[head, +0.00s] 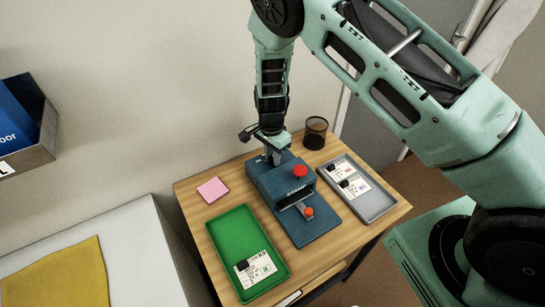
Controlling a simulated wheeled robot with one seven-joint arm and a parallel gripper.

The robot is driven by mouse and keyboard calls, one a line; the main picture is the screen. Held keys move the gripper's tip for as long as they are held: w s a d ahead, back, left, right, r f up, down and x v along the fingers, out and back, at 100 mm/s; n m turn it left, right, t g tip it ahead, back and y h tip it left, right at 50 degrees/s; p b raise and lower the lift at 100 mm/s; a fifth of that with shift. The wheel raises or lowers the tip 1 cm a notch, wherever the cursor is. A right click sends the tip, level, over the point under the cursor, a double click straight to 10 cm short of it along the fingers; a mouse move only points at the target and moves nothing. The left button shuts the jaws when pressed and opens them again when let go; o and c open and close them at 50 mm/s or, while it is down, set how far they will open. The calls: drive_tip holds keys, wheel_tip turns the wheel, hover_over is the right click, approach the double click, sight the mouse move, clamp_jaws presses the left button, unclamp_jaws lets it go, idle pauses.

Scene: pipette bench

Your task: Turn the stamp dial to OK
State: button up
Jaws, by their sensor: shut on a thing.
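The blue stamp machine (293,190) stands in the middle of the wooden table, with a red knob on its top, a lighter lever with a red tip at its front slot, and "STAMP" lettering on its front. My gripper (268,152) is at the back of the machine's top, pointing down. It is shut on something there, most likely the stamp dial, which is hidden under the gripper. The dial's marks and its present setting cannot be seen in the head view.
A green tray (227,237) with a labelled card lies at the front left, a grey tray (380,208) with cards at the right. A pink pad (212,190) lies at the left. A dark mesh cup (315,133) stands at the back. A wall is close behind.

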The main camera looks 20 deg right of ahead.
sight(271, 158)
drive_tip(key=n+b, duration=0.1)
drive_tip(key=n, duration=0.2)
drive_tip(key=shift+n+b, duration=0.35)
drive_tip(key=shift+n, duration=0.05)
drive_tip(key=n+b, duration=0.1)
drive_tip(key=n, duration=0.2)
drive_tip(key=shift+n+b, duration=0.3)
drive_tip(key=n+b, duration=0.2)
drive_tip(key=n, duration=0.3)
drive_tip(key=shift+n, duration=0.3)
drive_tip(key=o, duration=0.7)
drive_tip(key=shift+s, duration=0.1)
wheel_tip(271, 158, up, 18)
drive_tip(key=b, duration=0.3)
drive_tip(key=shift+a+f, duration=0.25)
drive_tip(key=shift+a, duration=0.05)
